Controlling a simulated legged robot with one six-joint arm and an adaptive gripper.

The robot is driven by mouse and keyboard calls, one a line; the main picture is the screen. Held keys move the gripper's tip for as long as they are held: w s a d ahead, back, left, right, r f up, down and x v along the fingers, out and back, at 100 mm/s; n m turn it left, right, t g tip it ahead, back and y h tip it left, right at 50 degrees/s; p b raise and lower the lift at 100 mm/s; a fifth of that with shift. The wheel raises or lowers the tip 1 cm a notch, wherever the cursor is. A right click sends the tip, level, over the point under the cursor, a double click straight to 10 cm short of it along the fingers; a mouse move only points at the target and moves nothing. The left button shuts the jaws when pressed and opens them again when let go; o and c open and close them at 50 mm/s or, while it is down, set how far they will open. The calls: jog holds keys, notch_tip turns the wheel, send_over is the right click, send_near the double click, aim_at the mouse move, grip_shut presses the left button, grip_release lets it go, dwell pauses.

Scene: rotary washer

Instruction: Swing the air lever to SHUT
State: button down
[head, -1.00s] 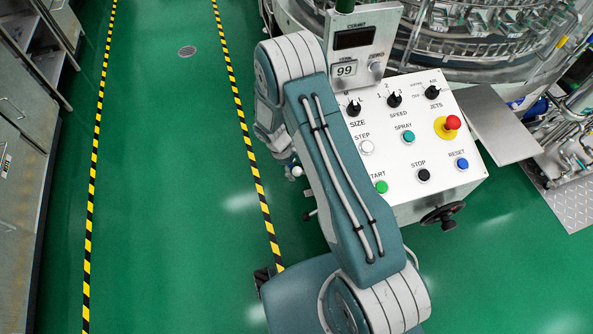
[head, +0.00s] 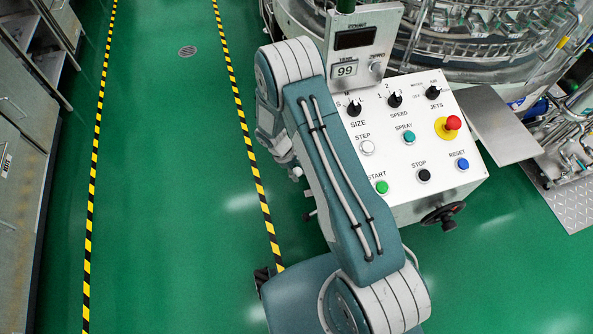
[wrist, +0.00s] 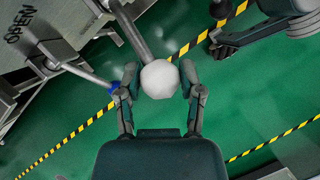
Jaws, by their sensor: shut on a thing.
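A lever with a white ball knob (wrist: 160,79) and a grey shaft (wrist: 130,30) shows in the wrist view. My gripper (wrist: 159,76) has one finger on each side of the knob and is shut on it. The shaft runs up and left from the knob. An OPEN label (wrist: 22,25) is on the grey panel at upper left; I see no SHUT marking. In the head view my gripper (head: 287,160) is beside the console's left side, largely hidden by my arm, and a small white knob (head: 296,172) shows by it.
A thinner rod with a blue tip (wrist: 114,87) is close to the left finger. The white control console (head: 435,135) carries several buttons and a red emergency knob (head: 452,122). Green floor (head: 180,200) with striped tape is clear to the left.

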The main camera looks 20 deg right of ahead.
notch_tip(320, 180, down, 13)
jog(key=h, duration=0.7)
jog(key=shift+r+m+h, duration=0.15)
jog(key=shift+m+h, duration=0.15)
jog(key=shift+m, duration=0.1)
jog(key=shift+s+d, duration=0.1)
jog(key=shift+s, duration=0.05)
dwell(0.3)
jog(key=shift+c, duration=1.1)
grip_release()
